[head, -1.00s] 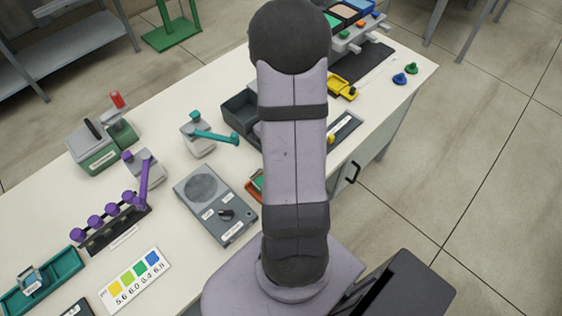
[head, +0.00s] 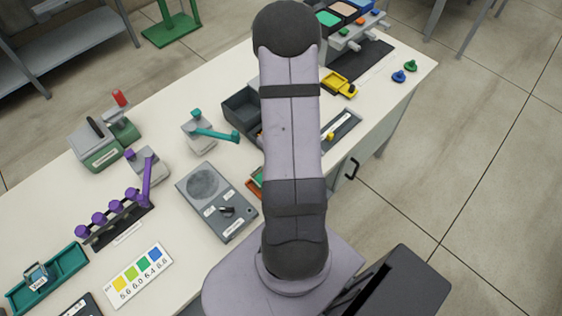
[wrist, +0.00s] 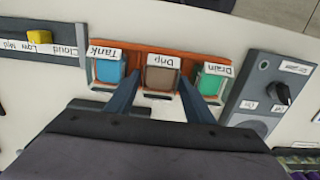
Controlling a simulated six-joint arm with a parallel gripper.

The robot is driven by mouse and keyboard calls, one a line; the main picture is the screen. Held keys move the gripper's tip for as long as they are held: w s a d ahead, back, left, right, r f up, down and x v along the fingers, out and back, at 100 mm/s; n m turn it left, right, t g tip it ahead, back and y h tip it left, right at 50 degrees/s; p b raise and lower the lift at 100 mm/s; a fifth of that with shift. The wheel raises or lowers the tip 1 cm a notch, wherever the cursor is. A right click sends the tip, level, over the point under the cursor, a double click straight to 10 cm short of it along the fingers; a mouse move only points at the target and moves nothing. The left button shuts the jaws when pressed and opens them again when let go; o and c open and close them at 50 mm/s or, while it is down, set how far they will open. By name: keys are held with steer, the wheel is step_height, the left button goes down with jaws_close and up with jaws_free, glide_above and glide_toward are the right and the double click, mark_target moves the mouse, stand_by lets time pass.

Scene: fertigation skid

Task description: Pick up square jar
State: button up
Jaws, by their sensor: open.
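Three square jars stand in an orange rack (wrist: 138,46) in the wrist view. The jar with blue contents (wrist: 111,72) is under the label Tank, the brown one (wrist: 160,79) under Drip, the green one (wrist: 210,84) under Drain. My gripper (wrist: 160,76) is open, with one finger on each side of the brown jar in the picture. I cannot tell how far above it the fingertips are or whether they touch. My arm hides the gripper and most of the rack (head: 252,188) in the head view.
A grey meter box with a dark knob (wrist: 280,93) stands close right of the rack. A grey strip with a yellow slider (wrist: 39,37) lies to the left. A teal-armed device (head: 200,132), a purple-capped rack (head: 115,222) and a teal tray (head: 68,272) share the bench.

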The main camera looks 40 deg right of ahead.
steer(key=shift+f, duration=0.9)
steer(key=c, duration=0.9)
steer(key=shift+o, duration=0.2)
steer(key=shift+r, duration=0.2)
step_height(320, 180, up, 11)
